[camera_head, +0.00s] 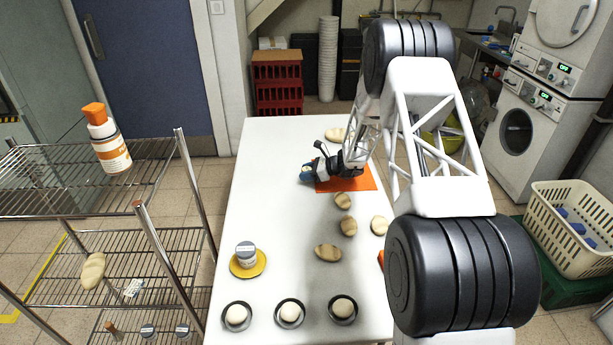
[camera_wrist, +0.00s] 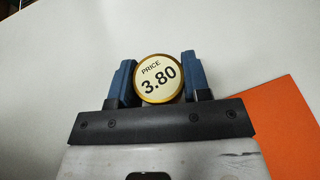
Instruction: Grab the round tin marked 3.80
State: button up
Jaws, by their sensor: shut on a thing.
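The round tin (camera_wrist: 158,79) has a cream lid that reads "PRICE 3.80" and a gold rim. In the wrist view it sits between the two blue fingers of my gripper (camera_wrist: 160,82), which are shut on it. In the head view my gripper (camera_head: 308,174) is low over the far part of the white table, at the left edge of an orange mat (camera_head: 352,184). The tin is mostly hidden there by the fingers. I cannot tell whether the tin touches the table.
A grey-lidded jar (camera_head: 246,254) stands on a yellow disc. Three dark bowls with pale balls line the near edge, one in the middle (camera_head: 290,313). A wire rack (camera_head: 150,190) stands left.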

notch_tip(320, 180, up, 2)
jog(key=shift+s+r, duration=0.1)
jog(key=s, duration=0.5)
jog(key=s+d, duration=0.1)
jog(key=s, duration=0.4)
jog(key=s+d+r, duration=0.1)
jog(key=s, duration=0.4)
jog(key=shift+s, duration=0.35)
